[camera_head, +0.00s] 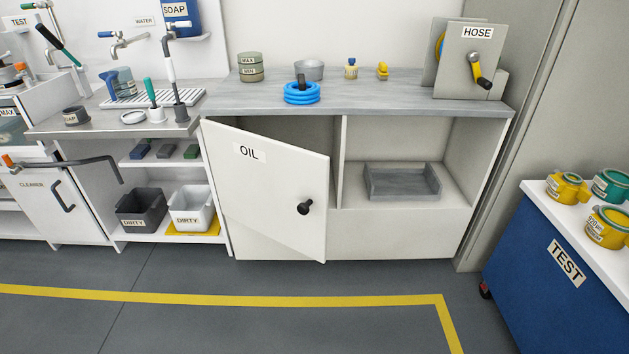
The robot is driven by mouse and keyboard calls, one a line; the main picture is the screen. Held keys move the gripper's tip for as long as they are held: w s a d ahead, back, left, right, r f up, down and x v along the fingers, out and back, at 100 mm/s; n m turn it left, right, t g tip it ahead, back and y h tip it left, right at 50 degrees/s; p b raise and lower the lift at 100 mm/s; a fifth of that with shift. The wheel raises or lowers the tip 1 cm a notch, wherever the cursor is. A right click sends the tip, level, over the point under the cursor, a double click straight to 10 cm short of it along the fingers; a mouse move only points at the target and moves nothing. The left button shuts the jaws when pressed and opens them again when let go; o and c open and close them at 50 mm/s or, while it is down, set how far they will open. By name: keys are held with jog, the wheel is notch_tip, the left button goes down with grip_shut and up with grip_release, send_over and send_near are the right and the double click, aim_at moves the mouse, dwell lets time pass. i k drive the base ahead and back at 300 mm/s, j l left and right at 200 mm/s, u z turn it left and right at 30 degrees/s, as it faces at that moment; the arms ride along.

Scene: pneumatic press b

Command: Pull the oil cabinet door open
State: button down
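The oil cabinet door (265,195) is a white panel with an OIL label at its upper left and a black knob (304,208) near its right edge. It stands partly open, swung outward with its hinge side at the left. A dark gap into the cabinet (320,131) shows above and to the right of the door. Most of the inside behind the door is hidden. My gripper is not in view, and nothing touches the door or knob.
Right of the door, an open compartment holds a grey tray (402,181). Left are shelves with a dark bin (142,210) and a white bin (191,208). A blue TEST cart (545,270) stands at right. The floor (250,325) before the door is clear, crossed by a yellow line.

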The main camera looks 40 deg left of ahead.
aim_at(278, 190)
jog(key=i+j, duration=0.15)
jog(key=j, duration=0.25)
jog(key=i+j+u, duration=0.15)
jog(key=j, duration=0.25)
jog(key=i+j, duration=0.25)
jog(key=j, duration=0.15)
jog(key=j+u, duration=0.05)
